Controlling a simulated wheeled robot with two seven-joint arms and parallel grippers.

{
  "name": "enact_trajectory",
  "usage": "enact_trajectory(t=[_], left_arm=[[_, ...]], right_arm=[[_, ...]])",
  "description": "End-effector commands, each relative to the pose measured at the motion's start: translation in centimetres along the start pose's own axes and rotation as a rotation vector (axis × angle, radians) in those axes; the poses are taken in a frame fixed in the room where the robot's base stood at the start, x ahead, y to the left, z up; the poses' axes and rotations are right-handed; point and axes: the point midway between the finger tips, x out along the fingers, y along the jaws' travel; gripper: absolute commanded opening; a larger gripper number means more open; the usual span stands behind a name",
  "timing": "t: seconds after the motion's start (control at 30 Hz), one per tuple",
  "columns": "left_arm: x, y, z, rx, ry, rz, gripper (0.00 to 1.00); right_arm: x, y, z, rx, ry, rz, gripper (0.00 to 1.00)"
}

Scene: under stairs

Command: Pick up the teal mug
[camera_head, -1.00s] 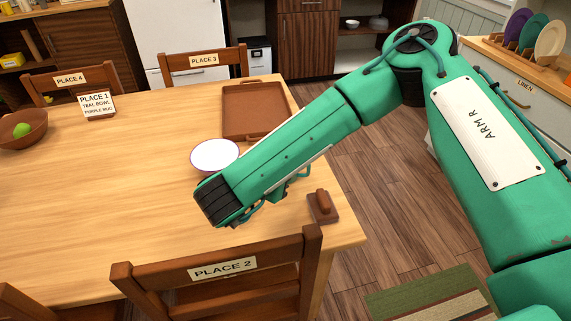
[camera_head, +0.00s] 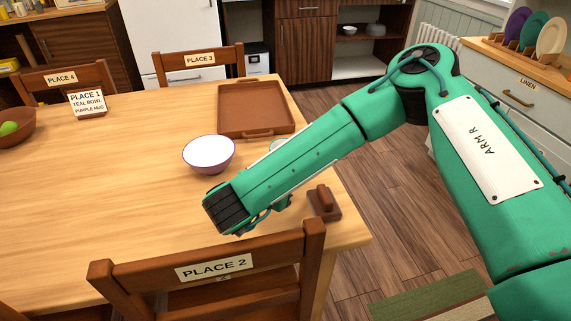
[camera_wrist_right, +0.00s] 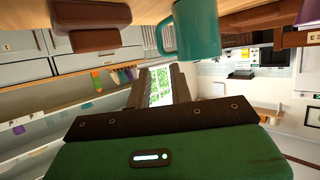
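The teal mug (camera_wrist_right: 197,30) shows in the right wrist view, which is turned over, at the top centre against the wooden table, with its handle to the left. In the head view only a sliver of its rim (camera_head: 277,144) shows behind my right forearm. My right gripper (camera_head: 258,218) is low over the table's near right part, largely hidden under the forearm. The mug stands apart from the gripper body in the wrist view. My left gripper is not in view.
A white bowl with a purple outside (camera_head: 209,153) stands left of my forearm. A brown tray (camera_head: 229,130) lies behind. A brown handled block (camera_head: 323,203) sits near the right edge. The PLACE 2 chair (camera_head: 290,250) stands in front. The table's left middle is clear.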

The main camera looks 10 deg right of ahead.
Motion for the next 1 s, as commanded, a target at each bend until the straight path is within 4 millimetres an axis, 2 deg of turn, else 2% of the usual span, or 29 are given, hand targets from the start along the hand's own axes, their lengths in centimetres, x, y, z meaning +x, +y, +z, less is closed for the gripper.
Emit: enact_trajectory(t=[0.1, 0.23, 0.57, 0.83, 1.0], left_arm=[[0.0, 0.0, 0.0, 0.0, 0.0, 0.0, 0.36], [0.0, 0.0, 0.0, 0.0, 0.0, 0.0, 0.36], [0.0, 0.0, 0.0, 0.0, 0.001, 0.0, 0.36], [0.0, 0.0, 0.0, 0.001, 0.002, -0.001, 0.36], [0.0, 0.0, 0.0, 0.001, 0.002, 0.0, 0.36]], right_arm=[[2.6, 0.1, -0.1, 0.002, 0.0, 0.004, 0.22], [4.8, 0.1, 0.0, 0.001, 0.0, 0.003, 0.22], [7.1, 0.1, 0.2, 0.0, 0.0, 0.002, 0.22], [10.9, 0.1, 0.6, 0.001, 0.0, 0.003, 0.22], [11.4, 0.1, 0.6, -0.001, 0.0, 0.0, 0.22]])
